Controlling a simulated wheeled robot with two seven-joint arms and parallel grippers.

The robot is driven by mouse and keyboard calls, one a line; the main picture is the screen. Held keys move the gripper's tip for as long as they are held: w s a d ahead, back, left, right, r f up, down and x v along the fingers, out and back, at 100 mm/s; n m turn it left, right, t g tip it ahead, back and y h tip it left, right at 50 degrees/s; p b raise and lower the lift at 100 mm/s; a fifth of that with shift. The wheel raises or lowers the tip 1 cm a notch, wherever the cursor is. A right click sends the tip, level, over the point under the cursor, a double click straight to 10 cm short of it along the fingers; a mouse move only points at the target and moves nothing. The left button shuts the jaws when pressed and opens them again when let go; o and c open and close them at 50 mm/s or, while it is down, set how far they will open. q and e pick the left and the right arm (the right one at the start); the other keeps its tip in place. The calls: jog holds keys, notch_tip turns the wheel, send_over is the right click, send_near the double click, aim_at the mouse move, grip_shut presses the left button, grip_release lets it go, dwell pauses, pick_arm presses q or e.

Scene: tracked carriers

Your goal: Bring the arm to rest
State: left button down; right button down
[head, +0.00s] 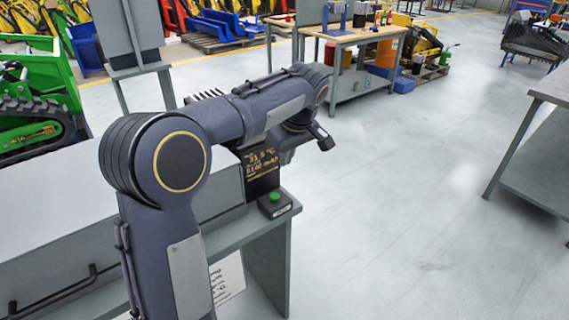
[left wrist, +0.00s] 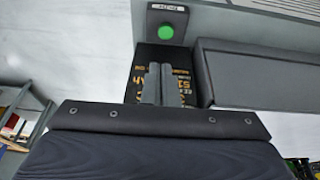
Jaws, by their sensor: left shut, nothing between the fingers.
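My left arm (head: 265,108) comes in from the left and reaches over the grey workbench. My left gripper (head: 325,140) is at the arm's far end, partly hidden by the wrist. In the left wrist view, the two fingers of the gripper (left wrist: 161,82) are together, with nothing between them. They are in front of a dark display panel (left wrist: 140,65) with orange characters. The panel also shows in the head view (head: 262,172), below the forearm. My right gripper is not in view.
A green button on a dark box (head: 275,202) sits at the bench's (head: 281,222) corner. It also shows in the left wrist view (left wrist: 166,32). A second workbench (head: 350,85) stands at the back, and a grey table (head: 545,165) at the right. The floor between is clear.

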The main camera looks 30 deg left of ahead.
pick_arm(q)
jog(key=shift+r, duration=0.1)
dwell(0.4)
jog(key=s+d+r+m+t+h+p, duration=0.1)
jog(key=s+d+m+h+p, duration=0.15)
jog(key=s, duration=0.55)
jog(key=s+d+r+m+t+h+p, duration=0.15)
jog(key=s+m, duration=0.25)
jog(key=s, duration=0.5)
jog(key=s+d+f+m+t+h+p, duration=0.1)
jog(key=s+d+f+m, duration=0.1)
jog(key=s, duration=0.3)
jog(key=s+d+f+m+h, duration=0.1)
jog(key=s+d+f+m, duration=0.1)
jog(key=s+d, duration=0.3)
jog(key=shift+s+f+m+t+h+p, duration=0.2)
jog(key=shift+s+m+t+h+p, duration=0.25)
jog(key=shift+m, duration=0.3)
dwell(1.7)
